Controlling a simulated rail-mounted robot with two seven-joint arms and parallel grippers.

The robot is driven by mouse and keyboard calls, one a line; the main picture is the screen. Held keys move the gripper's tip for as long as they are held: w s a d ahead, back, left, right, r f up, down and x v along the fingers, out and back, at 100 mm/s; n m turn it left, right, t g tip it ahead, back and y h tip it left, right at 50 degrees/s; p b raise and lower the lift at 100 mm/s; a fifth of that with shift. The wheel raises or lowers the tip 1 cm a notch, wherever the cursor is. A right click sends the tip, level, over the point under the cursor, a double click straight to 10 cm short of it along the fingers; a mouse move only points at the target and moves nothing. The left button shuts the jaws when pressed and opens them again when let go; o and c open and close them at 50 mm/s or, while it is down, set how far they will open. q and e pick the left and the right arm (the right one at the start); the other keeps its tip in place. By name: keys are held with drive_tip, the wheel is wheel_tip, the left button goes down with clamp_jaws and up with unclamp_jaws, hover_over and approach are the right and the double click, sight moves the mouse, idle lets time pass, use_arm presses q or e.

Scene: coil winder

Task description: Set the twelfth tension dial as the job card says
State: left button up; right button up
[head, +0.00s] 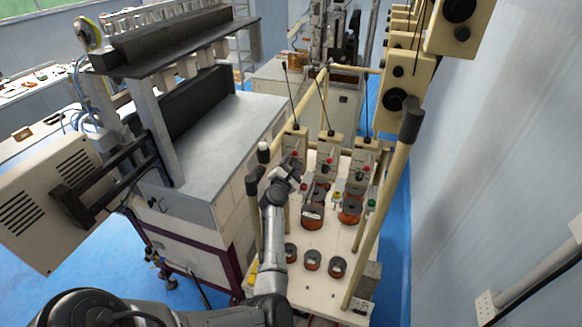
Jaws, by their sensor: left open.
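My left gripper (291,165) is open and empty. Its arm rises from the bottom of the head view, and the gripper is in front of the leftmost of three small beige tension units (296,140) at the back of the spool stand. Larger beige units with round black dials (395,99) hang in a row at the upper right. I cannot tell which dial is the twelfth, and no settings are readable. I cannot make out a job card. My right gripper is not in view.
The cream spool stand (318,255) holds several copper wire spools (312,217). A slanted post (385,205) rises on its right side. A large grey winder (225,125) stands close on the left. Blue floor (398,245) is free between stand and wall.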

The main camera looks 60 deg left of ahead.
use_arm(q)
drive_tip(key=b+v, duration=0.1)
drive_tip(key=v, duration=0.6)
drive_tip(key=shift+s+d, duration=0.1)
drive_tip(key=shift+d, duration=0.05)
idle(0.7)
